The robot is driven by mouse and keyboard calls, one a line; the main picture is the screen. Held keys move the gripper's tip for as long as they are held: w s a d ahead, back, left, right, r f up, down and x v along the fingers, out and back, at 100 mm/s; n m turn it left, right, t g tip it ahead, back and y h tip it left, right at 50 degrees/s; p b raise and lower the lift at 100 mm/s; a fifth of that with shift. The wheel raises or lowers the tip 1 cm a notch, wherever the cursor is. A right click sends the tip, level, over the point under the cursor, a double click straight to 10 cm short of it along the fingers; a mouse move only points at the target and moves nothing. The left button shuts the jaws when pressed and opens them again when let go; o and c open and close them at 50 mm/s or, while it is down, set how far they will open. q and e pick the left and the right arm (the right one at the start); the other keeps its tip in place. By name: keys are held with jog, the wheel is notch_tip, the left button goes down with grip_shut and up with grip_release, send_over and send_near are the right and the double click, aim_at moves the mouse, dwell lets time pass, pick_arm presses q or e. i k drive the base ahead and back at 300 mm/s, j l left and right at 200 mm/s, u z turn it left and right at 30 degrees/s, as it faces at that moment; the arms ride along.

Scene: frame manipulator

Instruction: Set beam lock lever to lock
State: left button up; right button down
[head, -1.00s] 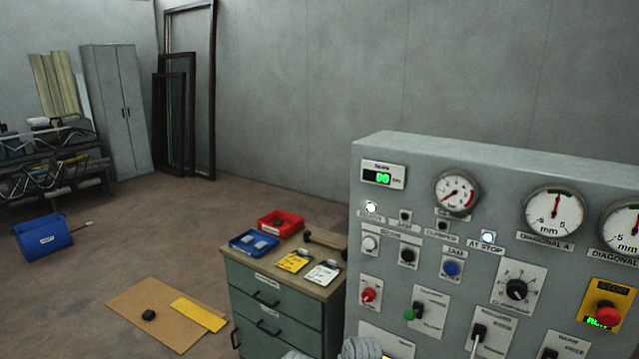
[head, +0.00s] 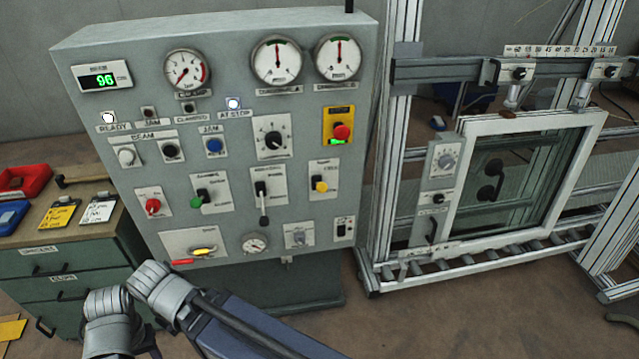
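A grey control panel (head: 230,110) stands at the centre left. Its small labels are too blurred to tell which control is the beam lock lever. Low on the left is a plate with a yellow handle (head: 203,251) and a red handle (head: 183,262). Green (head: 198,198) and yellow (head: 320,186) knobs sit on other plates. Grey joints and a dark link of my arms show at the bottom, below the panel. Neither gripper's fingers are visible.
A drawer cabinet (head: 78,290) with trays and cards stands left of the panel. To the right is an aluminium frame rig (head: 395,140) holding a white window frame (head: 590,140), with a small control plate (head: 442,165). Bare floor lies in front of the rig.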

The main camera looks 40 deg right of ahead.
aim_at(321, 186)
jog(key=z, duration=1.5)
